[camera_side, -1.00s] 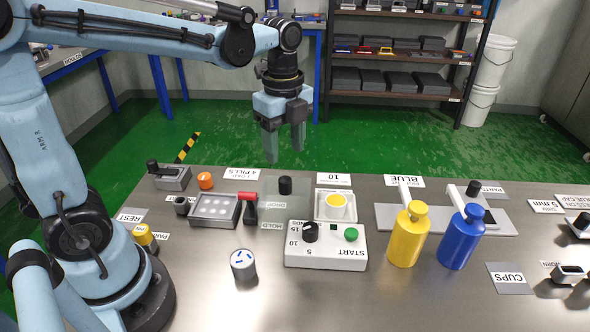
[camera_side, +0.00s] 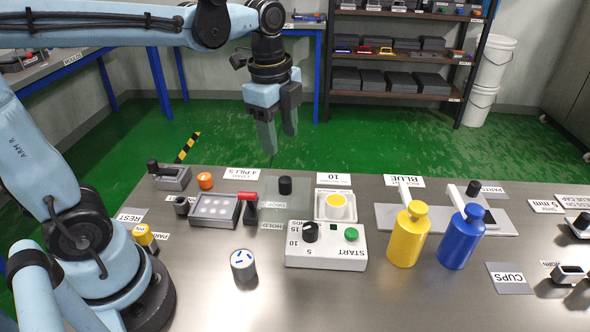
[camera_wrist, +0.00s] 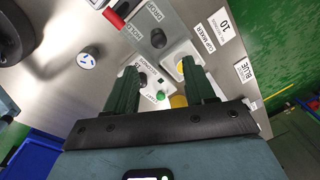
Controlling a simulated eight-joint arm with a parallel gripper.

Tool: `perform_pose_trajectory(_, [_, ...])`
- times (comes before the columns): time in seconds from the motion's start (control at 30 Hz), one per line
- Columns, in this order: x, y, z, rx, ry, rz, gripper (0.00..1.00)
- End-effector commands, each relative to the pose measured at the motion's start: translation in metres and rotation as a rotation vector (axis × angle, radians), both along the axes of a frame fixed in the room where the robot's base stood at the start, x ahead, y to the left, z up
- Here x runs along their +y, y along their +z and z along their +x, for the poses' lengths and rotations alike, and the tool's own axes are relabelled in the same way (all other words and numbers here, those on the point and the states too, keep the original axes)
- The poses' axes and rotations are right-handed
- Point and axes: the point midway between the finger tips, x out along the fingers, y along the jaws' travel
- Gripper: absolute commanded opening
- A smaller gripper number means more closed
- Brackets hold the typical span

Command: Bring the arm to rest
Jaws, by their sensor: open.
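My gripper (camera_side: 279,140) hangs in the air above the green floor beyond the far edge of the table, in the side view. Its two fingers point down and stand apart with nothing between them. In the wrist view my gripper (camera_wrist: 160,80) also shows open and empty, with the table seen beyond the fingers. A white label reading REST (camera_side: 130,216) lies at the left of the table.
The steel table (camera_side: 330,300) holds a timer box (camera_side: 325,258) with a green button, a yellow bottle (camera_side: 408,238), a blue bottle (camera_side: 461,240) and a pill tray (camera_side: 214,209). A grey drum-like cylinder (camera_side: 243,266) stands at the front. Shelves (camera_side: 400,60) stand behind.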

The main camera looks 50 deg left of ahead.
Motion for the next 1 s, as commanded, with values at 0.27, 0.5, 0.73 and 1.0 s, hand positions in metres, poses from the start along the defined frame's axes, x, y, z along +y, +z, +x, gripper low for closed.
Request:
perform_pose_trajectory(0.27, [-0.002,-0.018,-0.028,-0.243,0.606,-0.144,0.54])
perform_pose_trajectory(0.5, [-0.004,-0.035,-0.044,-0.393,1.041,-0.354,0.54])
perform_pose_trajectory(0.73, [-0.004,-0.042,-0.048,-0.438,1.213,-0.464,0.54])
perform_pose_trajectory(1.0, [-0.004,-0.042,-0.048,-0.439,1.223,-0.47,0.54])
